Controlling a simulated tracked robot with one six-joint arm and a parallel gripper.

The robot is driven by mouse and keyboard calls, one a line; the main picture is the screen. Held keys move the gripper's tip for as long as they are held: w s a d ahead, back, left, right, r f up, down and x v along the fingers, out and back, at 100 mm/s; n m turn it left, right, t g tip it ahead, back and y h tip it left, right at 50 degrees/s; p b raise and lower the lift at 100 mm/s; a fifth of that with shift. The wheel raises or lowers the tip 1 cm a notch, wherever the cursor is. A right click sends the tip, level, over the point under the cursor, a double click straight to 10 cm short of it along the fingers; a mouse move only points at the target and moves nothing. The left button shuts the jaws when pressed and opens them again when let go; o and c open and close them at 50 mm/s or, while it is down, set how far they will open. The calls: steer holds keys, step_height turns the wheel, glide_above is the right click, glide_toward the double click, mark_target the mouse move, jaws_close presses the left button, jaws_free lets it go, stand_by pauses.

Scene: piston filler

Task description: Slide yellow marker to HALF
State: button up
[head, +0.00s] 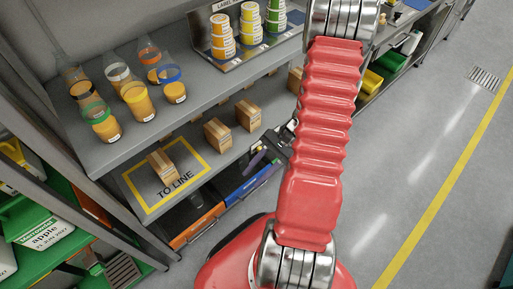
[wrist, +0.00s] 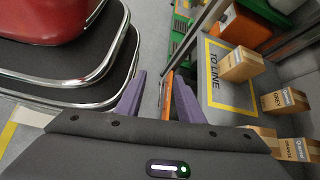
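I see no yellow marker, HALF mark or piston filler in either view. My gripper (wrist: 158,92) shows in the wrist view with its two purple fingers apart and nothing between them; grey floor shows through the gap. In the head view the gripper (head: 260,158) is partly hidden behind my red arm, with a purple finger showing in front of the lower shelf.
A bench (head: 190,112) carries several jars with orange contents (head: 137,101) and a label rack (head: 240,62). Below, a yellow-framed TO LINE area (head: 150,207) holds a carton (head: 166,166); other cartons (head: 217,134) stand nearby. Open floor (head: 420,140) lies right.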

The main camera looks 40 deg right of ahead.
steer(key=w+d+f+m+t+h, duration=0.1)
steer(key=w+d+f+m+t, duration=0.15)
steer(key=f+m+t, duration=0.55)
steer(key=w+d+f+m+t+h, duration=0.1)
steer(key=d+f+m+t, duration=0.4)
steer(key=f, duration=0.5)
steer(key=w+d+f+m+t+h, duration=0.1)
steer(key=d+m+t+h, duration=0.3)
steer(key=d, duration=0.5)
steer(key=f+m+h, duration=0.1)
steer(key=m+h, duration=0.1)
steer(key=h, duration=0.1)
steer(key=shift+w+d+f+h, duration=0.3)
steer(key=shift+d+f+h, duration=0.05)
steer(key=shift+f+h, duration=0.05)
steer(key=shift+w, duration=0.15)
steer(key=w, duration=1.3)
steer(key=shift+w+a, duration=0.25)
steer(key=shift+c, duration=0.2)
jaws_close()
